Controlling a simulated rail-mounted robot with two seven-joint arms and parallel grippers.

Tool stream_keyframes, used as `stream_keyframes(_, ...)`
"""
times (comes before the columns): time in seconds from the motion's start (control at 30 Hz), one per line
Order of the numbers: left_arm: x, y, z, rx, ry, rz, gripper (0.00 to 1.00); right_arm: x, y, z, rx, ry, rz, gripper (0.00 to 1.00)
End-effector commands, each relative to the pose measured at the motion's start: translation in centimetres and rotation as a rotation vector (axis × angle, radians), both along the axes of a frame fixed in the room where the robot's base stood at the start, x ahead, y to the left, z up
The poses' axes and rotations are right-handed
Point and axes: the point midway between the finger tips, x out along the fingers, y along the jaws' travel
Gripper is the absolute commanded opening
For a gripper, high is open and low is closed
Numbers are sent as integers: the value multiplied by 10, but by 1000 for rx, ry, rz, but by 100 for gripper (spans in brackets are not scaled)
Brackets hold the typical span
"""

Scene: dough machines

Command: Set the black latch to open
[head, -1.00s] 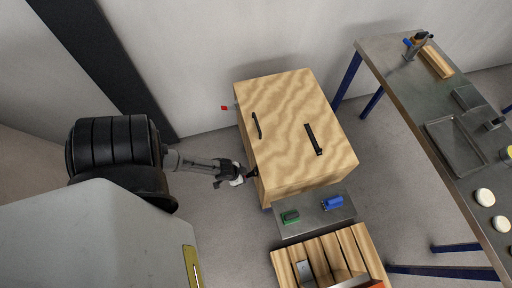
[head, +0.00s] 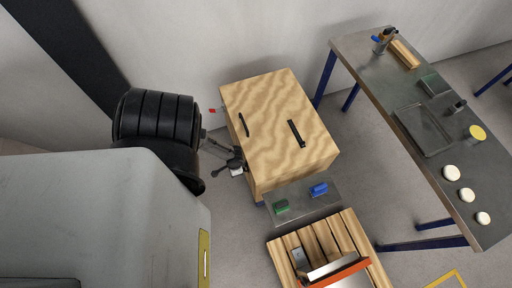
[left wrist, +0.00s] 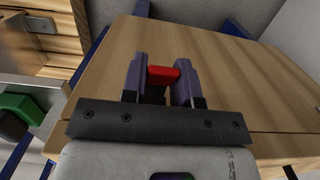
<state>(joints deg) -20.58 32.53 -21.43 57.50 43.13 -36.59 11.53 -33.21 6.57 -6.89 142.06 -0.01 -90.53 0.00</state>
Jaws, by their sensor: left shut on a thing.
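My right gripper is not in view.
Below the box is a grey shelf (head: 300,204) with a green block (head: 281,207) and a blue block (head: 319,190). A slatted wooden crate (head: 350,232) stands in front. A steel table (head: 440,160) is at the right. A red knob (head: 212,110) shows by the box's left side.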

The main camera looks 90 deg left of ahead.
Motion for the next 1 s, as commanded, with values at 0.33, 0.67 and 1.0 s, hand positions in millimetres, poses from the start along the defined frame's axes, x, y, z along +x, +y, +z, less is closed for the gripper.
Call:
stream_keyframes(0.33, -2, 0, 0, -2, 9, 3, 0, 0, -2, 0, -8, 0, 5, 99)
stream_keyframes(0.67, -2, 0, 0, -2, 8, 3, 50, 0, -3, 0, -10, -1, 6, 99)
stream_keyframes(1.0, -1, 1, 5, -2, 7, 2, 53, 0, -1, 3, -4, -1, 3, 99)
